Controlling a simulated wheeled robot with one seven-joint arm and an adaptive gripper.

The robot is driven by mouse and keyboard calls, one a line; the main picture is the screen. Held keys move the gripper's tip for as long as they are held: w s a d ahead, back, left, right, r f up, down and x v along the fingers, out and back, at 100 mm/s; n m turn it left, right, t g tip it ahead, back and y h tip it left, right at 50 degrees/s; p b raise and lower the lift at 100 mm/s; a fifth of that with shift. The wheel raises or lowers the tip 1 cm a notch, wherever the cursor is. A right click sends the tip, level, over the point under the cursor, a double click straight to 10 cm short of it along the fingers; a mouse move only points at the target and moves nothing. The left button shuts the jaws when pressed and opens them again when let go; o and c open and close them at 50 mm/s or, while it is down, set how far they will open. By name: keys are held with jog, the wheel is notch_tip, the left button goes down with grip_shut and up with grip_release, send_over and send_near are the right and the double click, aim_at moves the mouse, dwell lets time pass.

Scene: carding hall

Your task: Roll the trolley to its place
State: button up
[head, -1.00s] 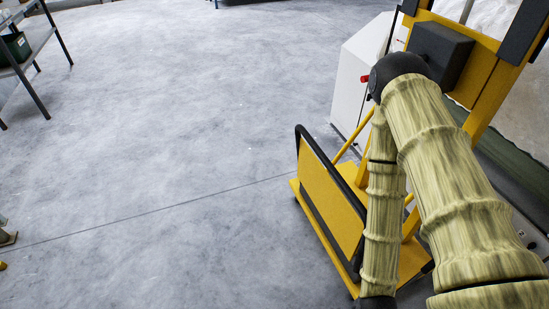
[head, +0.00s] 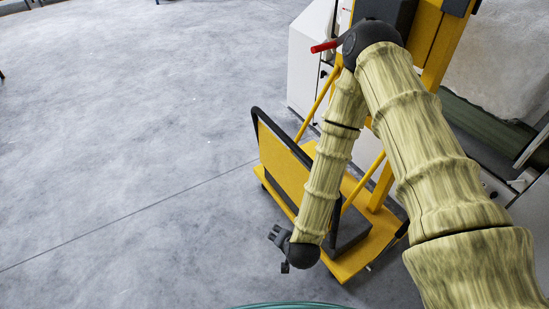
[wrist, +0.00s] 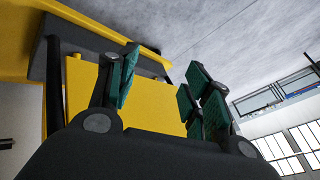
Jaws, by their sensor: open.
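The trolley, yellow with an upright panel (head: 281,165) and a black tubular handle around it, stands on the concrete floor at the centre of the head view. Its yellow deck shows below and right of my arm, which hides part of it. My gripper (head: 278,249) is in front of the panel's lower side, over or near the deck's front edge. In the wrist view, my gripper (wrist: 162,66) has its teal-padded fingers apart, with nothing seen held between them. The yellow panel (wrist: 155,103) shows behind and between the fingers. I cannot tell whether they touch it.
A yellow upright frame (head: 433,50) rises behind the trolley. A white cabinet (head: 306,62) with a red handle nearby stands behind it, and machinery lies at the right. The floor (head: 110,130) on the left is wide and clear. A green curved edge (head: 290,306) shows at the bottom.

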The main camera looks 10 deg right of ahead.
jog(key=w+a+r+m+t+h+b, duration=0.1)
jog(key=w+r+m+t+b, duration=0.2)
jog(key=w, duration=0.5)
jog(key=w+a+r+m+t+h+b, duration=0.1)
jog(key=w+r+m+t, duration=0.15)
jog(key=w+m, duration=0.35)
jog(key=m+t+h+b, duration=0.2)
jog(key=m+h+b, duration=0.1)
jog(key=m+h, duration=0.35)
send_near(279, 135)
jog(key=shift+w+d+m+y, duration=0.35)
jog(key=shift+d+y, duration=0.05)
jog(key=shift+y, duration=0.05)
jog(key=x, duration=1)
jog(key=shift+w+d+f+b, duration=0.1)
jog(key=shift+w+d+b, duration=0.05)
jog(key=shift+w+b, duration=0.2)
grip_shut()
